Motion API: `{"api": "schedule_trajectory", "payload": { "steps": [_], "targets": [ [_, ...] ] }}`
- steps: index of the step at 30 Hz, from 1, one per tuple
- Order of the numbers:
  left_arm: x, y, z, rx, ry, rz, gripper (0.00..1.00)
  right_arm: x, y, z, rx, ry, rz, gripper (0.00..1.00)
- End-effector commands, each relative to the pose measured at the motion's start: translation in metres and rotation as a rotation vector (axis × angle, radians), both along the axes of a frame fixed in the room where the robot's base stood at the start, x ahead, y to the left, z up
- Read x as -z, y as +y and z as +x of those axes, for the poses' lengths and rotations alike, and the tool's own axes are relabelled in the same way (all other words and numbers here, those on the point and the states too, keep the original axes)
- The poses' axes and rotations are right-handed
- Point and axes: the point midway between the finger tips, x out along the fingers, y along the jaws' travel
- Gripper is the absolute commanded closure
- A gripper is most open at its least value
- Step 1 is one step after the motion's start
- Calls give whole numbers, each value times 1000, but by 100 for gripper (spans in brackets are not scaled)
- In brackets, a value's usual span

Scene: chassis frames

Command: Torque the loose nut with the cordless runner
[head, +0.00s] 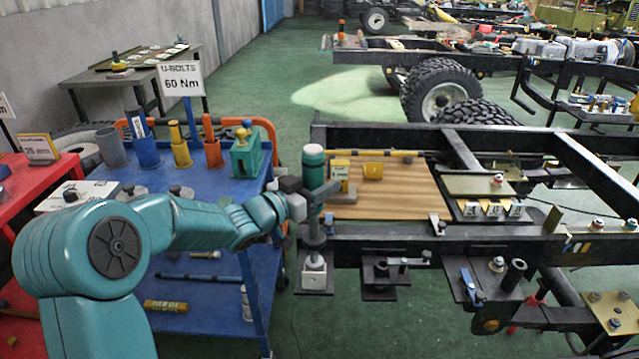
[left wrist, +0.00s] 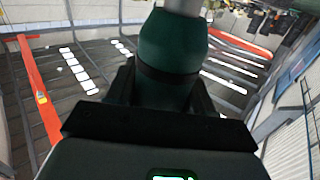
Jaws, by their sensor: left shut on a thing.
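The cordless runner (head: 313,160) is a dark green and grey tool, held upright at the left end of the chassis frame. My left gripper (head: 320,198) is shut around its body. In the left wrist view, the runner's green body (left wrist: 172,60) stands between the dark fingers of my left gripper (left wrist: 165,95). The runner's lower end is over a small white block (head: 314,274) on a dark plate; I cannot tell whether they touch. Nuts show on the frame's plates, one on the middle bracket (head: 497,263) and one at right (head: 597,223). I cannot tell which is loose. My right gripper is out of view.
A blue cart (head: 215,190) with cups, a green case (head: 246,155) and a "U-BOLTS 60 Nm" sign (head: 181,79) stands at left. Green floor is open behind.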

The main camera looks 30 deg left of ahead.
Motion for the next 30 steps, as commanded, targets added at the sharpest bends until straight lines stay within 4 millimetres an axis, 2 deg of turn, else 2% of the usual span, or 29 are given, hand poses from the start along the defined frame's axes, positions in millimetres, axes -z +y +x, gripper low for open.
{"api": "schedule_trajectory", "payload": {
  "steps": [30],
  "targets": [
    [9,0,0,0,-5,1,100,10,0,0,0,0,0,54]
  ]
}}
